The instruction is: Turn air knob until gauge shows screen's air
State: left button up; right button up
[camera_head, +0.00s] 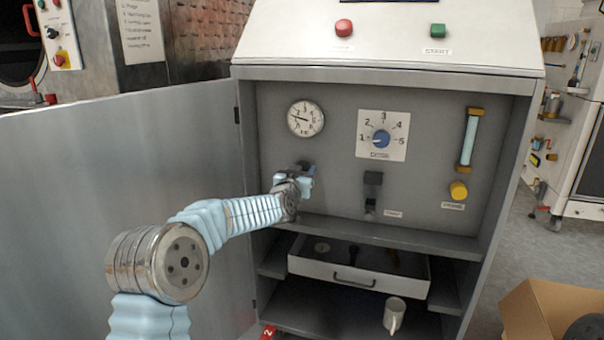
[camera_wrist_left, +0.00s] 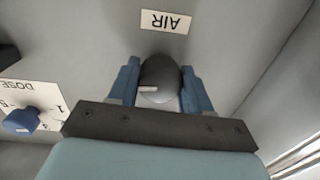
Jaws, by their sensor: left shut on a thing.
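The air knob (camera_wrist_left: 158,78) is dark grey with a white mark, under an AIR label (camera_wrist_left: 166,21) in the left wrist view. My left gripper (camera_wrist_left: 160,88) is shut on it, one blue finger on each side. In the head view my left gripper (camera_head: 301,176) reaches to the back panel and mostly hides the knob. The round white gauge (camera_head: 305,118) is above it; its needle points left, but the exact reading is too small to tell. The screen (camera_head: 390,3) is cut off at the top edge, so its air value is not visible. My right gripper is out of view.
A blue dose knob (camera_head: 381,139) on a numbered dial is right of the gauge. A flow tube (camera_head: 469,140) and yellow knob (camera_head: 458,190) are further right. The open cabinet door (camera_head: 120,190) stands left.

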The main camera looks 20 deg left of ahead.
pick_arm(q)
jog(key=m+b, duration=0.1)
jog(key=m, duration=0.4)
jog(key=shift+f, duration=0.15)
jog(key=m+b, duration=0.2)
jog(key=m, duration=0.2)
jog(key=shift+m+b, duration=0.35)
jog(key=shift+m, duration=0.05)
jog(key=m+b, duration=0.2)
jog(key=m, duration=0.1)
jog(key=shift+f+m+h+b, duration=0.1)
jog(key=shift+m+h+b, duration=0.2)
jog(key=shift+m, duration=0.1)
jog(key=m+b, duration=0.2)
jog(key=m, duration=0.1)
jog(key=shift+m, duration=0.3)
jog(key=m+b, duration=0.2)
jog(key=m, duration=0.1)
jog(key=shift+r+m+b, duration=0.2)
jog(key=shift+m+b, duration=0.25)
jog(key=shift+m, duration=1.05)
jog(key=o, duration=1.1)
jog(key=shift+r, duration=0.1)
jog(key=shift+c, duration=0.2)
